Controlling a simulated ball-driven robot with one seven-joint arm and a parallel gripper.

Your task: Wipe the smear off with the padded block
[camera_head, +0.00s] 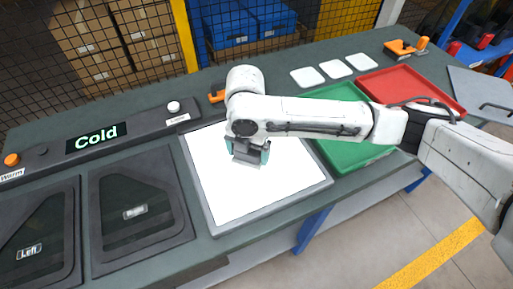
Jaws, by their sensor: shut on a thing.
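My gripper (248,151) points down over the white board (225,197), which lies in a grey frame on the bench. It is shut on a small grey block (246,160), mostly hidden by the fingers and the wrist. The block is at or just above the white surface near the board's middle; I cannot tell if it touches. No smear shows on the visible part of the board. The area behind and under my gripper and arm is hidden.
A green tray (345,158) and a red tray (420,86) lie right of the board, partly under my arm. Several white squares (335,68) lie behind. A "Cold" display (93,137) and dark framed panels (140,200) are at left. A mesh fence stands behind.

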